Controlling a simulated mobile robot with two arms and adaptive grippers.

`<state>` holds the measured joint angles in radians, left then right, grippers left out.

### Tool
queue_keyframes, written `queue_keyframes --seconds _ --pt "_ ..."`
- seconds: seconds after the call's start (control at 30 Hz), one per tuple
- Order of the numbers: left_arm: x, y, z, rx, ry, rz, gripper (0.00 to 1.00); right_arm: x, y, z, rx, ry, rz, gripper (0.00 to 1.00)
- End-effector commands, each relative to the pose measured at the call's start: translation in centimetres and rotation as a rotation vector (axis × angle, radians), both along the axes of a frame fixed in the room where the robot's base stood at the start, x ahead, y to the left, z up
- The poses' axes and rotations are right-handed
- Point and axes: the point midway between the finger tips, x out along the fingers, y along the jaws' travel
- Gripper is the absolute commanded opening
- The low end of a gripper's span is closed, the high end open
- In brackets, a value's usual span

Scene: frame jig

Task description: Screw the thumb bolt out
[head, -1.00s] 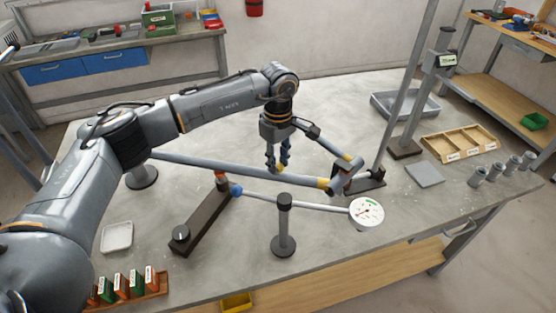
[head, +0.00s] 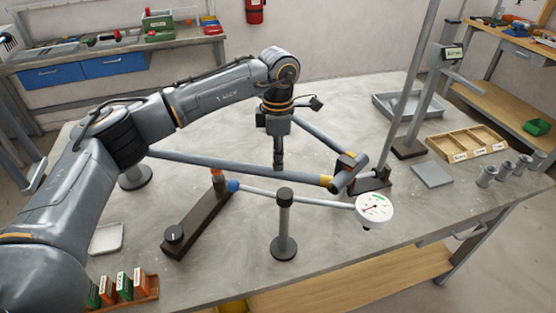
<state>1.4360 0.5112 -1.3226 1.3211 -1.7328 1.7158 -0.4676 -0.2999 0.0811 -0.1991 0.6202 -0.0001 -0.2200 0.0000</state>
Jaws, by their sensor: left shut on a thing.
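My left gripper (head: 278,164) points straight down at the long grey tube (head: 235,167) of the frame, near the middle of its length. Its fingers are closed together, seen edge-on, on what I take to be the thumb bolt. The bolt itself is hidden by the fingers, so I cannot tell how far it stands out. The tube runs right to a yellow-collared corner joint (head: 347,172). My right gripper is not in view.
A dial gauge (head: 375,210) on a thin rod, a black-topped post (head: 284,225) and a dark bar with a knob (head: 200,214) stand in front of the tube. A divided wooden tray (head: 466,143) and a grey bin (head: 410,105) are at the right.

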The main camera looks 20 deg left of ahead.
Motion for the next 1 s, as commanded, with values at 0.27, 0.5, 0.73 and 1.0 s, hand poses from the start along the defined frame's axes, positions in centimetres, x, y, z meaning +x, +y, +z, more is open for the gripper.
queue_keyframes --seconds 0.27,0.5,0.73,1.0 --pt "0.0 0.0 -0.2 0.0 -0.002 0.261 0.0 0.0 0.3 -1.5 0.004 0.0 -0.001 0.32" --pt "0.0 0.0 -0.2 0.0 -0.001 0.489 0.0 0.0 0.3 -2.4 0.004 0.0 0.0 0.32" --pt "0.0 0.0 -0.2 0.0 -0.001 0.708 0.0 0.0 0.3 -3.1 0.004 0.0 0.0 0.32" --pt "0.0 -0.1 -0.2 -0.001 -0.001 0.964 0.0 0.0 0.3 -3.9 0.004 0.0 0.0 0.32"
